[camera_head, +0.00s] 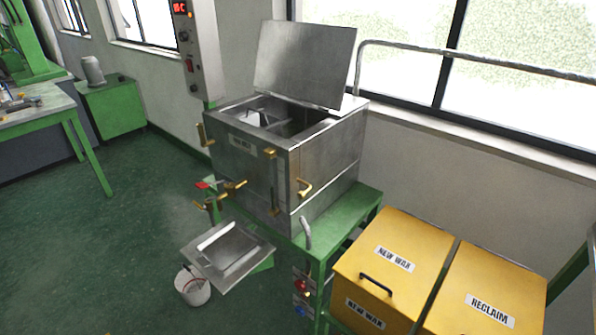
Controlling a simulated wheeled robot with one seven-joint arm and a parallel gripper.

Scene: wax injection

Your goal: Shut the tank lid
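The tank (325,158) is a square steel box with brass handles and taps on its sides, standing on a green stand. Its lid (304,62) is a flat steel plate raised at the back right edge, tilted slightly back, so the tank is open. Inside the opening (285,119) there are dividers and a dark compartment; the bottom is hidden. My gripper is not in view.
Two yellow bins labelled NEW WAX (390,260) and RECLAIM (490,294) stand at the front right. A steel tray (228,254) and a white bucket (192,287) are in front of the tank. A control box (194,45) hangs at its left. Green floor (95,240) is clear at left.

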